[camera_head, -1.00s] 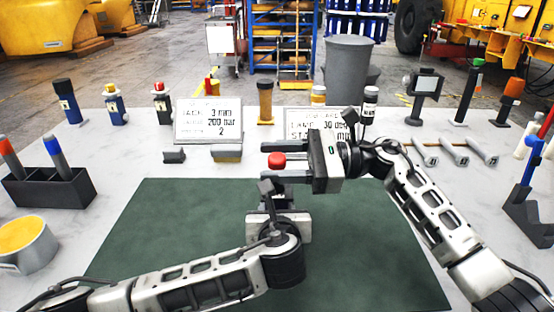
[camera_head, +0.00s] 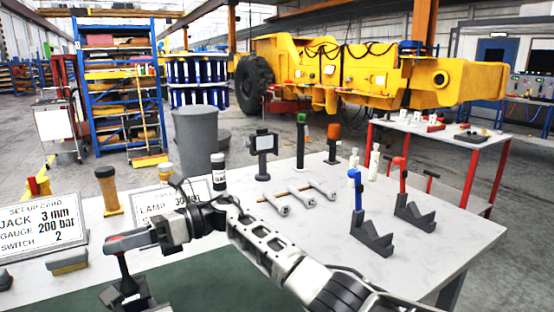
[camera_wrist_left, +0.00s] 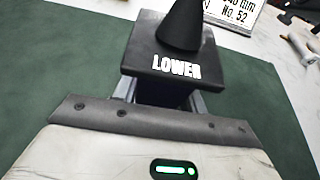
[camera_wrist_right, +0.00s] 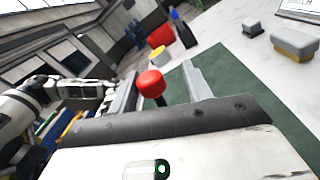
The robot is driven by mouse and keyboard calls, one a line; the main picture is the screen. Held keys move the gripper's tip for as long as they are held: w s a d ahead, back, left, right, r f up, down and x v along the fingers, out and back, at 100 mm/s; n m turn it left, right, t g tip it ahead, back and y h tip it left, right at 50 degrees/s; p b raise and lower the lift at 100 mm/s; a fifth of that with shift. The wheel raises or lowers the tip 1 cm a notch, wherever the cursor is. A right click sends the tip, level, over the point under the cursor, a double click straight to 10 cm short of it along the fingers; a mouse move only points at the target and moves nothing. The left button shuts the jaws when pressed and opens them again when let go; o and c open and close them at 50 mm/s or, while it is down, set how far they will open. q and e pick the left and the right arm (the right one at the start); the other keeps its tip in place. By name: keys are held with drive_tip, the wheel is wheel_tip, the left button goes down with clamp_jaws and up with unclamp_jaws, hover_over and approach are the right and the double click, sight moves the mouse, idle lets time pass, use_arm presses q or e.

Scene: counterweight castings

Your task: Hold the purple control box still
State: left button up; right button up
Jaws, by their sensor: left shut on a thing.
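A dark, near-black control box (camera_wrist_left: 150,62) with a black cone-shaped boot (camera_wrist_left: 183,25) and the white word LOWER shows in the left wrist view; I see no purple on it. My left gripper (camera_wrist_left: 160,98) is shut on its lower part, over the green mat (camera_wrist_left: 70,60). In the head view the boot (camera_head: 128,284) stands at the bottom edge, and most of the left gripper is cut off. A red ball knob (camera_wrist_right: 151,82) sits between the fingers of my right gripper (camera_wrist_right: 160,88), which is open with a gap to one finger.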

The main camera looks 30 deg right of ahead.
drive_tip(key=w+d+r+m+t+h, duration=0.1)
drive_tip(key=d+t, duration=0.3)
drive_tip(key=d, duration=0.7)
drive_tip(key=w+d+r+m+t+h, duration=0.1)
drive_tip(key=w+d+r+m+t, duration=0.2)
drive_tip(key=d, duration=0.9)
drive_tip(key=w+d+r+m+t+h, duration=0.1)
drive_tip(key=w+d+r+m+t, duration=0.1)
drive_tip(key=d, duration=0.9)
drive_tip(key=r+t, duration=0.1)
drive_tip(key=t, duration=0.1)
drive_tip(key=shift+d+t, duration=0.3)
